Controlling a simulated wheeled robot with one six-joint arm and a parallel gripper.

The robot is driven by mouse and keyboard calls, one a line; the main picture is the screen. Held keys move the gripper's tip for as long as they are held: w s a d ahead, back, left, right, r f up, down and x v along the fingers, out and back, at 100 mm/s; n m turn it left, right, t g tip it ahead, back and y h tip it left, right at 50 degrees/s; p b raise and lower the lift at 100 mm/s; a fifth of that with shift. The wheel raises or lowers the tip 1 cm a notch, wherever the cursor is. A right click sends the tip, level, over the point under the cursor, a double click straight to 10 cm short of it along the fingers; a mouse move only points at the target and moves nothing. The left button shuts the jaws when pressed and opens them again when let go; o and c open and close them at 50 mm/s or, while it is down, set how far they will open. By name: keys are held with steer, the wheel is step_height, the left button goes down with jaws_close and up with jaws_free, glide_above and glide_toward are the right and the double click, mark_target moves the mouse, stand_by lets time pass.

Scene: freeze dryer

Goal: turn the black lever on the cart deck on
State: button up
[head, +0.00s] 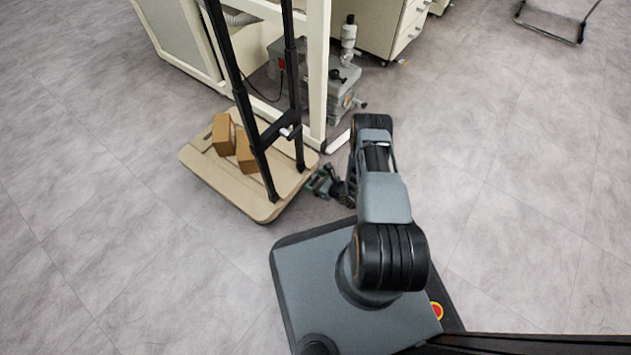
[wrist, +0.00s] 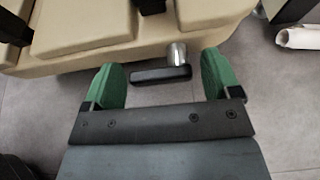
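The black lever (wrist: 160,75) shows in the wrist view as a short dark bar beside a silver cylindrical stub (wrist: 177,54) at the edge of the tan cart deck (wrist: 95,56). The bar lies roughly level, left to right, between and slightly beyond my fingertips. My gripper (wrist: 165,78) is open, with its green fingers apart and empty. In the head view my gripper (head: 322,182) is at the right edge of the cart deck (head: 208,172). The lever cannot be made out there. Whether a finger touches the lever cannot be told.
Two cardboard boxes (head: 235,145) sit on the cart deck. The cart's black upright frame (head: 263,125) rises from it. A cream bench frame (head: 319,70) and a grey pump (head: 341,82) stand behind. Grey floor (head: 520,200) is open to the right.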

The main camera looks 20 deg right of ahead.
steer(key=c, duration=0.7)
steer(key=shift+c, duration=0.2)
steer(key=m, duration=0.1)
steer(key=m+y, duration=0.1)
steer(key=m+g+y, duration=0.1)
steer(key=shift+w+d+r, duration=0.2)
steer(key=shift+d+r, duration=0.1)
steer(key=shift+r, duration=0.05)
steer(key=m, duration=0.1)
steer(key=m+y, duration=0.2)
steer(key=shift+w+d+r+g, duration=0.15)
steer(key=shift+w+d+g, duration=0.15)
steer(key=shift+g, duration=0.1)
steer(key=m+y, duration=0.1)
steer(key=m, duration=0.1)
steer(key=m+y, duration=0.1)
steer(key=shift+w+d+m, duration=0.2)
steer(key=shift+d+m, duration=0.15)
steer(key=shift+m, duration=0.05)
steer(key=shift+w+d+m+t+y, duration=0.15)
steer(key=shift+m+y, duration=0.2)
steer(key=shift+m, duration=0.55)
steer(key=shift+w+d+m+t+y, duration=0.15)
steer(key=shift+m+y, duration=0.2)
steer(key=shift+m, duration=0.55)
steer(key=o, duration=0.9)
steer(key=shift+s, duration=0.1)
